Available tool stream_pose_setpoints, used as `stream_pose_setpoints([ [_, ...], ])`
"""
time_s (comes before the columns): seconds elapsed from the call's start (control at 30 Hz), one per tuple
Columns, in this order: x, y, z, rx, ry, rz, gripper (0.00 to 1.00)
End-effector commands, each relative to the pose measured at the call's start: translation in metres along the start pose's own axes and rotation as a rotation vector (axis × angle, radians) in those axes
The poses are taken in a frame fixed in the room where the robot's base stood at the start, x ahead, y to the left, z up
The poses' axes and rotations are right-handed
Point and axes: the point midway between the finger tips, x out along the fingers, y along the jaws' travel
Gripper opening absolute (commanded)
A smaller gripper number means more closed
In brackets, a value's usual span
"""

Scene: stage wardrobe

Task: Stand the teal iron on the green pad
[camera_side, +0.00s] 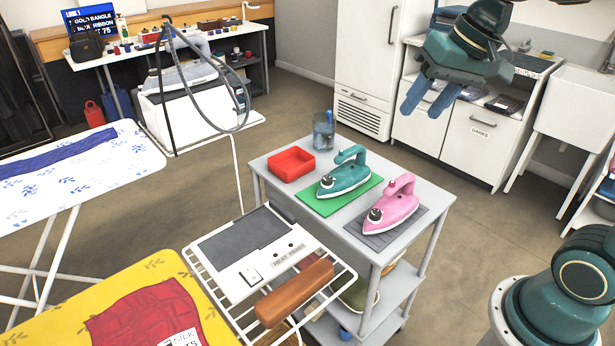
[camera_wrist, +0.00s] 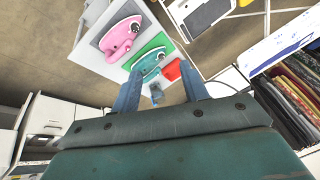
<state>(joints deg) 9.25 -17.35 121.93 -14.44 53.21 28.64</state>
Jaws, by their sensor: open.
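The teal iron (camera_side: 343,174) stands on the green pad (camera_side: 321,202) on top of the grey trolley (camera_side: 274,220). It also shows in the wrist view (camera_wrist: 149,62), with the green pad (camera_wrist: 158,42) under it. My gripper (camera_side: 426,101) is high above and behind the trolley, apart from the iron, with its two blue fingers spread. In the wrist view the fingers (camera_wrist: 161,97) are apart with nothing held between them.
A pink iron (camera_side: 391,205) stands on a dark grey pad (camera_side: 372,241) beside the teal iron. A red tray (camera_side: 291,164) and a glass jar (camera_side: 323,133) stand on the trolley. A heat press (camera_side: 252,250) is in front.

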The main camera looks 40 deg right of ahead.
Motion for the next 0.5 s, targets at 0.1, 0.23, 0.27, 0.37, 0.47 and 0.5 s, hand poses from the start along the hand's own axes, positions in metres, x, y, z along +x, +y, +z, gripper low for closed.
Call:
stream_pose_setpoints([
  [0.1, -0.009, 0.007, 0.03, -0.101, 0.031, 0.01, 0.44],
  [0.23, -0.013, 0.018, 0.06, -0.212, 0.062, 0.024, 0.44],
  [0.27, -0.013, 0.021, 0.066, -0.238, 0.068, 0.027, 0.44],
  [0.37, -0.014, 0.031, 0.086, -0.315, 0.088, 0.039, 0.44],
  [0.47, -0.013, 0.04, 0.101, -0.376, 0.104, 0.051, 0.44],
  [0.5, -0.012, 0.043, 0.106, -0.397, 0.108, 0.054, 0.44],
])
